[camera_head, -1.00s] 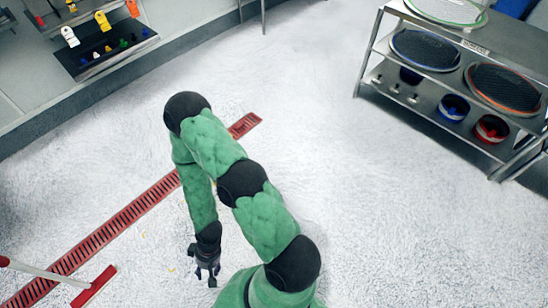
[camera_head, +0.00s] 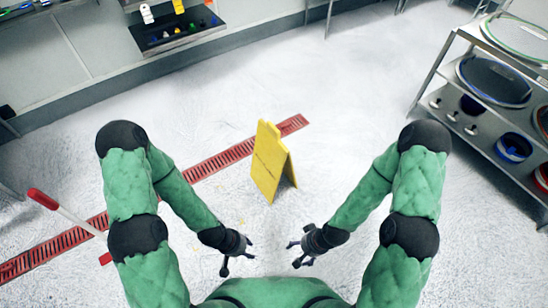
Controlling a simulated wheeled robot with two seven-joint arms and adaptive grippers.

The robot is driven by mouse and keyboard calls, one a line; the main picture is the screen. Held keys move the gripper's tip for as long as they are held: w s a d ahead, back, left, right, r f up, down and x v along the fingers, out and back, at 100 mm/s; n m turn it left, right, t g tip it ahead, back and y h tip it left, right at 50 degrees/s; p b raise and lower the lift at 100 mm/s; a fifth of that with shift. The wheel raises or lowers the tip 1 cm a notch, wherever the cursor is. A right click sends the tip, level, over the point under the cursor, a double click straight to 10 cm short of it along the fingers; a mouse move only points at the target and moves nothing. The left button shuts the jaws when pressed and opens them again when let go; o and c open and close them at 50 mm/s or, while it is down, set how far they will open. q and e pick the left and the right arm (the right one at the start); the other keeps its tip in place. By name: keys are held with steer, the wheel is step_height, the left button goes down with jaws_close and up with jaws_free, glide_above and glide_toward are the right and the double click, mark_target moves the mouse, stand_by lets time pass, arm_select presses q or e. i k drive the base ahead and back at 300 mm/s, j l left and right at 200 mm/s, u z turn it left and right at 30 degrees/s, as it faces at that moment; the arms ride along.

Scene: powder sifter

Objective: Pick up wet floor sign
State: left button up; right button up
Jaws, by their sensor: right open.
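A yellow wet floor sign (camera_head: 268,165) stands upright on the pale floor in the middle of the head view, its two panels spread in an A shape. My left gripper (camera_head: 238,262) is nearer to me than the sign and to its left; I cannot tell how far its fingers are apart. My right gripper (camera_head: 294,253) is open and empty, nearer to me than the sign and slightly to its right. Neither gripper touches the sign.
A red floor drain grate (camera_head: 222,160) runs diagonally behind the sign. A red-handled squeegee or broom (camera_head: 62,208) is at the left. A metal rack (camera_head: 452,62) with sieves and bowls stands at the right. A wall tray (camera_head: 180,32) is at the back. Floor around the sign is clear.

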mark_target(272, 158)
steer(key=i+j, duration=0.35)
steer(key=i+j+z, duration=0.1)
steer(key=i+j, duration=0.3)
steer(key=j, duration=0.15)
steer(key=i+j+z, duration=0.1)
steer(key=i+j, duration=0.6)
steer(key=j, duration=0.25)
